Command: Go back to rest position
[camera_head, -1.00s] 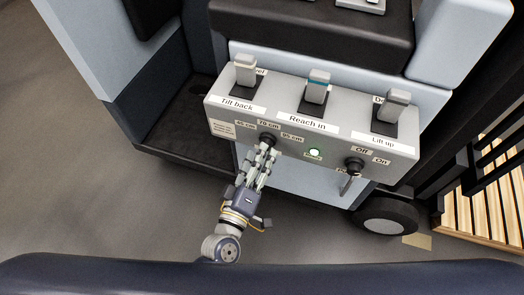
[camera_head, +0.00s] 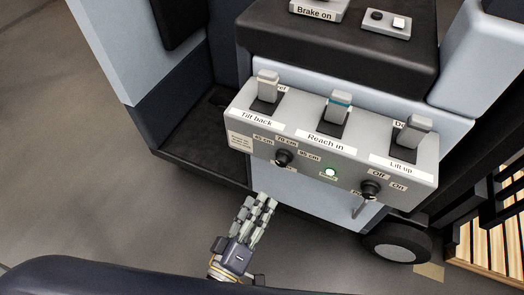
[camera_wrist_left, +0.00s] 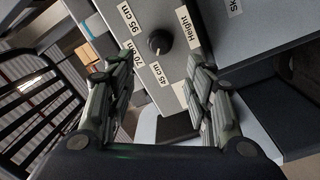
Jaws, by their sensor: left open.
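My left gripper (camera_head: 264,200) is in the lower middle of the head view, below the grey control panel (camera_head: 236,112) and apart from it. Its fingers point up toward the panel and it is empty. In the left wrist view the gripper (camera_wrist_left: 160,58) has its fingers spread wide, with the black height knob (camera_wrist_left: 160,42) seen between and beyond them. The same knob (camera_head: 283,158) sits on the panel's front at the left, among labels for 45, 70 and 95 cm. My right gripper is not in view.
Three grey levers stand on the panel: tilt (camera_head: 268,86), reach (camera_head: 340,106) and lift (camera_head: 417,131). A wheel (camera_head: 397,242) and wooden pallet (camera_head: 485,245) are at right. Grey floor (camera_head: 75,170) is open at left.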

